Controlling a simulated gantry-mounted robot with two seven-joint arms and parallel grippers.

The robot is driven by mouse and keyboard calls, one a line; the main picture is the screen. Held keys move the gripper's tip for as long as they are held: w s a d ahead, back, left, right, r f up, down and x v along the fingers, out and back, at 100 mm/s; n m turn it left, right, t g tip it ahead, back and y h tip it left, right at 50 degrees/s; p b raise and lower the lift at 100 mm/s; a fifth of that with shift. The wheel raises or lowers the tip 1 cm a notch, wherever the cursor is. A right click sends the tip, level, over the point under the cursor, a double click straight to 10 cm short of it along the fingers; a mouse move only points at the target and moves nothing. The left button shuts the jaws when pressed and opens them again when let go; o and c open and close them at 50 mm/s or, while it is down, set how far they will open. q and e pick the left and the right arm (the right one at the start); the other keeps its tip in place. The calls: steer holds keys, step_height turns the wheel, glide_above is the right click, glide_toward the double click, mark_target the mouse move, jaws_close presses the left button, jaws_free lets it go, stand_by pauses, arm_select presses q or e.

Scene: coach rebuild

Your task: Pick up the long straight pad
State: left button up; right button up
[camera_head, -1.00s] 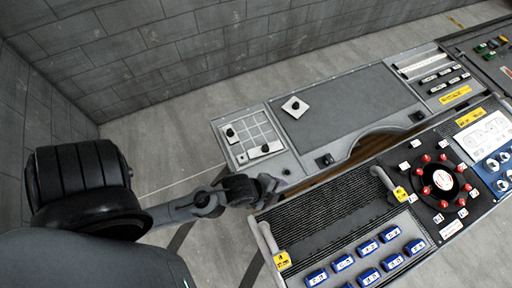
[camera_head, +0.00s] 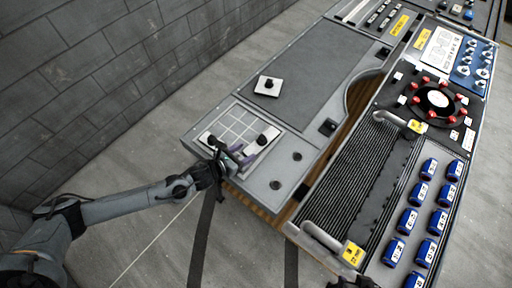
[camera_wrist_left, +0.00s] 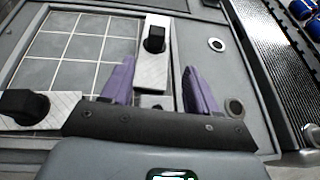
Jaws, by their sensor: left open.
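A long straight pale pad (camera_head: 254,147) with a black knob lies at the right side of the grid panel (camera_head: 236,118) in the head view. In the left wrist view the pad (camera_wrist_left: 152,70) runs lengthwise between my purple fingers, its knob ahead of the fingertips. My left gripper (camera_head: 241,153) is open at the pad's near end, and I see no grip on it. In the wrist view the gripper (camera_wrist_left: 159,66) hides part of the near end. A dark part at the head view's bottom edge looks like my right gripper (camera_head: 352,282); its jaws are not clear.
Another pale pad with a black knob (camera_wrist_left: 22,107) lies at the grid's left. A square pad (camera_head: 267,88) sits on the grey desk top (camera_head: 320,70). A handled console (camera_head: 375,165) with blue blocks stands to the right.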

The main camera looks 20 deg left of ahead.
mark_target(260, 139)
arm_select(q)
steer(key=x, duration=0.3)
steer(key=r+x, duration=0.1)
steer(key=x, duration=0.1)
steer(key=shift+w+a, duration=0.1)
steer(key=shift+w, duration=0.35)
steer(key=shift+b+x, duration=0.35)
steer(key=shift+x, duration=2.65)
steer(key=shift+w+a+r, duration=0.1)
steer(key=shift+w+r, duration=0.05)
steer(key=shift+r, duration=0.05)
steer(key=c, duration=1.1)
